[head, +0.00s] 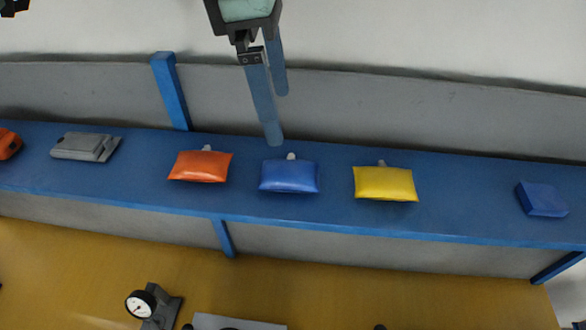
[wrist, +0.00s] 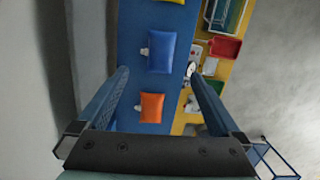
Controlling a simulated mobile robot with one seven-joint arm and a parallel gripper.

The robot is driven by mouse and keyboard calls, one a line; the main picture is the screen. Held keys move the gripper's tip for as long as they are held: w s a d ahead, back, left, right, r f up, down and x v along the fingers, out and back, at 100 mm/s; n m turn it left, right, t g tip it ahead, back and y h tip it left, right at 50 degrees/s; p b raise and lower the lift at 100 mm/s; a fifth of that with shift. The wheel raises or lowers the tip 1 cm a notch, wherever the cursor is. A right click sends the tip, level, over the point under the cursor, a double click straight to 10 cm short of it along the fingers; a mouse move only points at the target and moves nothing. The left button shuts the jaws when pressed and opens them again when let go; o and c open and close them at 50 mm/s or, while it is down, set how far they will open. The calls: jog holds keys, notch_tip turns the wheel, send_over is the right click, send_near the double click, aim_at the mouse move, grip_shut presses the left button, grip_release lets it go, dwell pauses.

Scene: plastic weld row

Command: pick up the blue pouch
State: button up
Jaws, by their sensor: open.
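The blue pouch (head: 289,176) lies on a blue shelf (head: 450,214), between the orange pouch (head: 201,166) and the yellow pouch (head: 385,183). A small pale tab shows at its back edge. In the wrist view the blue pouch (wrist: 161,52) lies ahead of the fingertips, and the orange pouch (wrist: 151,106) shows between the fingers. My gripper (head: 277,118) is open and empty. In the head view its fingers come down from the top, with the tips just behind and above the blue pouch, apart from it. The wrist view also shows my gripper (wrist: 160,74).
A grey folded item (head: 85,147) lies to the left on the shelf, and a blue box (head: 541,199) to the right. A blue upright (head: 171,91) stands at the back wall. Below is a yellow surface (head: 80,275) with a dial gauge (head: 141,304). The shelf between the pouches is bare.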

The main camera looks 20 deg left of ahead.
aim_at(289, 164)
jog(key=f+b, duration=0.1)
jog(key=f, duration=0.1)
jog(key=f+b, duration=0.2)
jog(key=d+f+b, duration=0.1)
jog(key=f+b, duration=0.1)
jog(key=f, duration=0.1)
jog(key=shift+w, duration=0.25)
jog(key=f+b, duration=0.4)
jog(key=f, duration=0.1)
jog(key=shift+w+d, duration=0.1)
jog(key=shift+w, duration=0.1)
jog(key=shift+r, duration=0.1)
jog(key=c, duration=1.1)
